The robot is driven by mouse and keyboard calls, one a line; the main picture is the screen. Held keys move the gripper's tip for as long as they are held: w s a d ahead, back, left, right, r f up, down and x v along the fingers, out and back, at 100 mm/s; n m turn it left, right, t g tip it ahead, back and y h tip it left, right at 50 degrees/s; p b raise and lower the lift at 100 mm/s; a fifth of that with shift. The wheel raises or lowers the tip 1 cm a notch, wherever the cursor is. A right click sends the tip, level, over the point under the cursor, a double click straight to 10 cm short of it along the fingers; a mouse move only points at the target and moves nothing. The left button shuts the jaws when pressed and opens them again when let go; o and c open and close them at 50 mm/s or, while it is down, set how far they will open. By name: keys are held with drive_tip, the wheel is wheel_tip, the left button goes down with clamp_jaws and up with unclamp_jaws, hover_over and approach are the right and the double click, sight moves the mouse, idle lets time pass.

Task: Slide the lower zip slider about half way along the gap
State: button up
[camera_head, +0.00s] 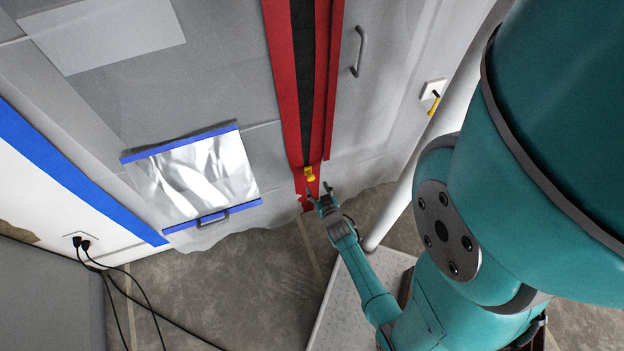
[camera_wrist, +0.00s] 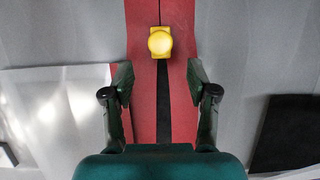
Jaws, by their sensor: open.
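The lower zip slider (camera_head: 310,174) is a small yellow piece near the bottom of the red zip strip (camera_head: 283,75) on the grey sheet wall. A dark gap (camera_head: 303,70) runs up the strip above the slider. In the wrist view the slider (camera_wrist: 160,42) shows a round yellow knob, centred ahead of my gripper. My gripper (camera_head: 320,190) is open and empty, just below and right of the slider in the head view. In the wrist view the gripper (camera_wrist: 160,95) has one finger on each side of the red strip, with the slider beyond the fingertips.
A silvery panel with blue edges (camera_head: 205,172) is on the sheet left of the strip. A grey handle (camera_head: 359,52) is right of it. A white box with a yellow lever (camera_head: 433,92) is further right. Black cables (camera_head: 130,285) lie on the floor at lower left.

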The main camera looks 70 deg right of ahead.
sight(311, 179)
drive_tip(key=shift+x, duration=3.4)
clamp_jaws()
